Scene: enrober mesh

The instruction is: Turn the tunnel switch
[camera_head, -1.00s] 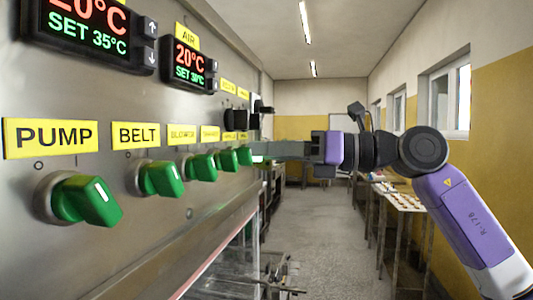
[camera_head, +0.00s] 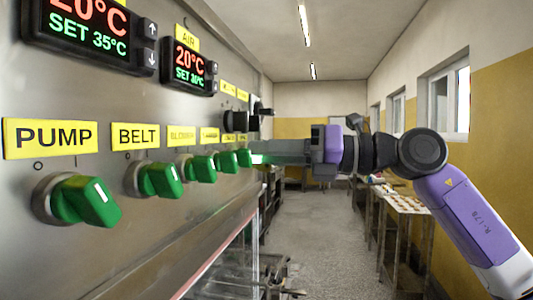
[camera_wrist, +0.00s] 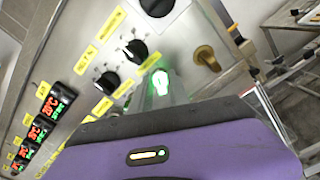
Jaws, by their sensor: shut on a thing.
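A row of green switch knobs runs along the steel panel in the head view, with the PUMP knob (camera_head: 85,201) and BELT knob (camera_head: 160,179) nearest. The farthest green knob (camera_head: 244,157) is at the end of the row; its small label is too blurred to read. My gripper (camera_head: 256,154) reaches it from the right with its fingers shut on it. In the wrist view my gripper (camera_wrist: 160,86) is around a knob that glows green, and the fingers partly hide it.
Black knobs (camera_head: 236,121) sit above the far green knobs; they also show in the wrist view (camera_wrist: 135,52). A brass-coloured fitting (camera_wrist: 206,57) sticks out close to my gripper. Temperature displays (camera_head: 188,66) are on the panel.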

